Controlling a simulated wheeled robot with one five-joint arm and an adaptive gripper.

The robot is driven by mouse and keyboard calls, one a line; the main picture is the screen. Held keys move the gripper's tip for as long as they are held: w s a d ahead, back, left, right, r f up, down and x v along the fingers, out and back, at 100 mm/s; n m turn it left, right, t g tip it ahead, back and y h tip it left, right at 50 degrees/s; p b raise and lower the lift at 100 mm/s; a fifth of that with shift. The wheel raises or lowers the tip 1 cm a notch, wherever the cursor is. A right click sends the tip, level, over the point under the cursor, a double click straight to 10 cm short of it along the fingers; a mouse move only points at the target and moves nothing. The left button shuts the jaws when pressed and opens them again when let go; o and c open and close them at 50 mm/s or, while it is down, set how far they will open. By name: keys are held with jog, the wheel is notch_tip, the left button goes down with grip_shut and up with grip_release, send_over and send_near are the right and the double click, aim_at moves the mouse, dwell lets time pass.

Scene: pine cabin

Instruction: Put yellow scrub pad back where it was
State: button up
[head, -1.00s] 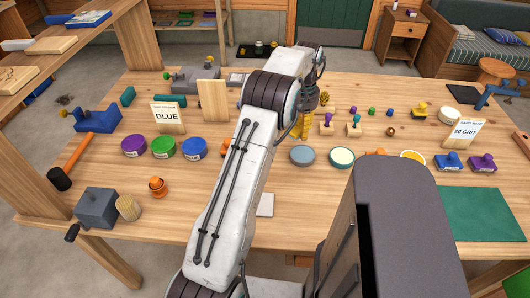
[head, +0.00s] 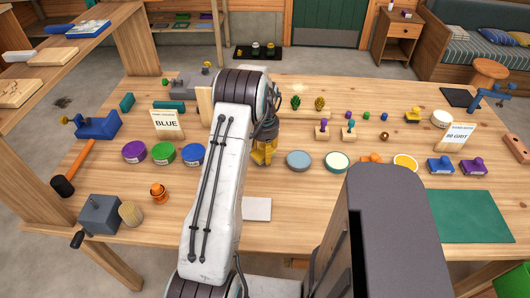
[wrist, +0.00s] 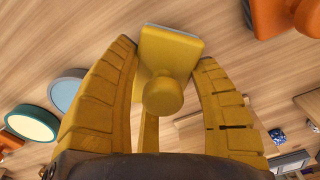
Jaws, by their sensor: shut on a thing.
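In the wrist view the yellow scrub pad (wrist: 172,50), a block with a round knob and a pale edge, sits between the yellow fingers of my gripper (wrist: 168,75). The fingers are shut on it around the knob. In the head view my gripper (head: 264,152) hangs over the workbench, left of the blue-grey disc (head: 298,160); the pad cannot be told apart from the yellow fingers there. A small yellow knobbed piece (head: 412,116) stands farther back.
A BLUE sign (head: 167,124) and an 80 GRIT sign (head: 457,138) stand on the workbench (head: 330,220). Purple (head: 134,152), green (head: 163,152) and blue (head: 192,154) tins are left of my arm. A green mat (head: 468,215) lies front right. The front middle is mostly clear.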

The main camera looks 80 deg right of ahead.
jog(key=shift+f, duration=1.15)
jog(key=shift+f, duration=0.15)
jog(key=o, duration=1.2)
jog(key=shift+c, duration=0.2)
jog(key=shift+r, duration=0.6)
jog(key=r+b, duration=0.4)
jog(key=r, duration=0.7)
jog(key=shift+a+r, duration=0.1)
jog(key=shift+a, duration=0.1)
